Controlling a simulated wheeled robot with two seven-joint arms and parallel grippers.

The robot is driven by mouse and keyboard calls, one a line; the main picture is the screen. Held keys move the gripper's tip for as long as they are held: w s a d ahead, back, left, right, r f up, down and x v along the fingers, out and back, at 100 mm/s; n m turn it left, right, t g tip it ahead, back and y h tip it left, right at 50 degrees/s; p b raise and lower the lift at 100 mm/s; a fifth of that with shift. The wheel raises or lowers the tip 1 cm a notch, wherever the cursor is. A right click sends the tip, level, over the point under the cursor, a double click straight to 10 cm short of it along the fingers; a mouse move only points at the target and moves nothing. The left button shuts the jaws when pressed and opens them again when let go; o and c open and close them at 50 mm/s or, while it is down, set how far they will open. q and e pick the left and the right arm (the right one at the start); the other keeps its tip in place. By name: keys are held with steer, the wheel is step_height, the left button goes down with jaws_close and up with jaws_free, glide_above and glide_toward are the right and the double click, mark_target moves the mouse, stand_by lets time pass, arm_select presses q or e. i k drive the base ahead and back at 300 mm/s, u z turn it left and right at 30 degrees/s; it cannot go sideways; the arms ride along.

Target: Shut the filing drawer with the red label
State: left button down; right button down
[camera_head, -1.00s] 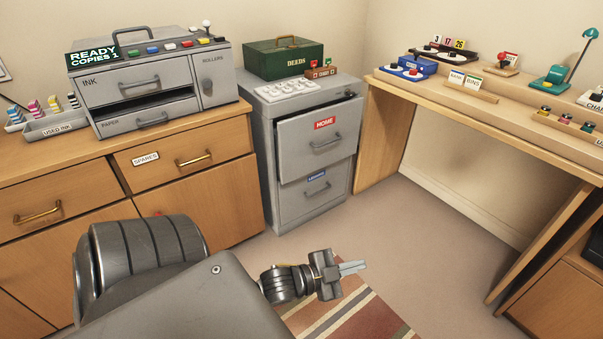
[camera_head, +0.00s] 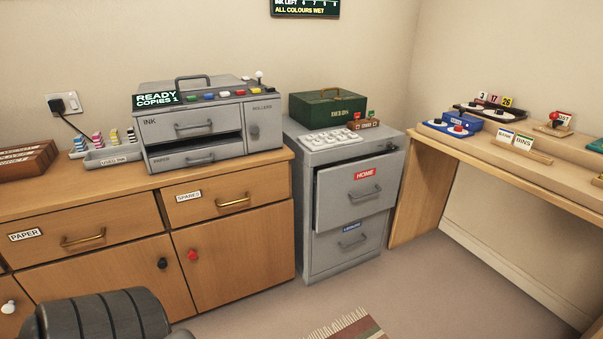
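The grey filing cabinet (camera_head: 306,215) stands between the wooden sideboard and the desk. Its top drawer (camera_head: 338,202) has a red label (camera_head: 365,174) reading HOME and a grey bar handle (camera_head: 364,195). This drawer sticks out from the cabinet, with a dark gap along its top edge. The lower drawer (camera_head: 335,248), with a blue label (camera_head: 352,227), looks flush. Neither of my grippers is in view.
A green DEEDS box (camera_head: 326,108) and a white-keyed panel (camera_head: 331,138) sit on the cabinet. The sideboard (camera_head: 240,245) with a printer (camera_head: 195,128) is on the left, the desk (camera_head: 425,190) on the right. Open floor with a striped rug (camera_head: 350,328) lies in front.

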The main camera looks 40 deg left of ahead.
mark_target(345, 192)
steer(key=u, duration=0.85)
steer(key=i, duration=0.9)
steer(key=u, duration=1.5)
